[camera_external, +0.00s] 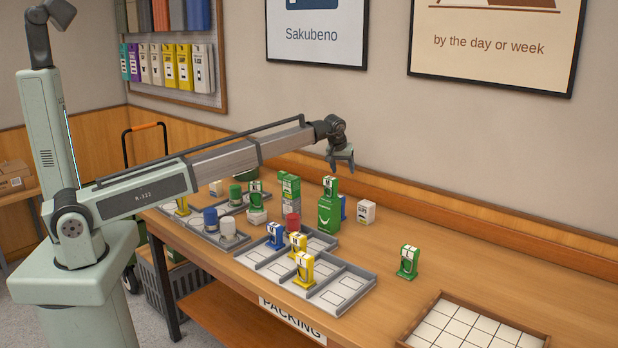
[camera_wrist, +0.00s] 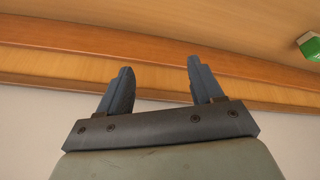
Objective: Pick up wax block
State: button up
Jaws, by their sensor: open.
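No label that I can read marks the wax block, so I cannot tell which item it is. Small white block-like packs stand on the table: one (camera_external: 366,212) right of the green bottle (camera_external: 329,213), one (camera_external: 257,217) among the grey trays, and one (camera_external: 215,188) at the far left. My gripper (camera_external: 343,163) hangs above the back of the table, open and empty, well clear of the items. In the wrist view its two fingers (camera_wrist: 160,72) are spread, with only wall and wood behind them and a green item (camera_wrist: 310,46) at the upper right edge.
A grey divided tray (camera_external: 335,307) holds blue and yellow items. Another grey tray (camera_external: 205,238) holds blue and white cylinders. A green item (camera_external: 408,262) stands alone on the right. A white-tiled, wood-rimmed tray (camera_external: 475,322) lies at the front right. The table between is bare.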

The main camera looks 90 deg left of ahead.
jog(key=s+a+n+g+h, duration=0.2)
jog(key=s+a+n, duration=0.5)
jog(key=s+a, duration=0.55)
jog(key=n+h, duration=0.2)
jog(key=n, duration=0.4)
send_over(282, 172)
jog(key=shift+g, duration=0.3)
jog(key=f, duration=0.6)
jog(key=shift+s+a+f, duration=0.2)
jog(key=shift+s, duration=0.1)
jog(key=shift+w+f, duration=0.2)
jog(key=shift+f, duration=1.2)
jog(key=shift+w+f, duration=0.2)
jog(key=shift+f, duration=1.2)
jog(key=shift+c, duration=0.5)
jog(key=c, duration=1)
jog(key=shift+o, duration=0.2)
jog(key=shift+r, duration=0.1)
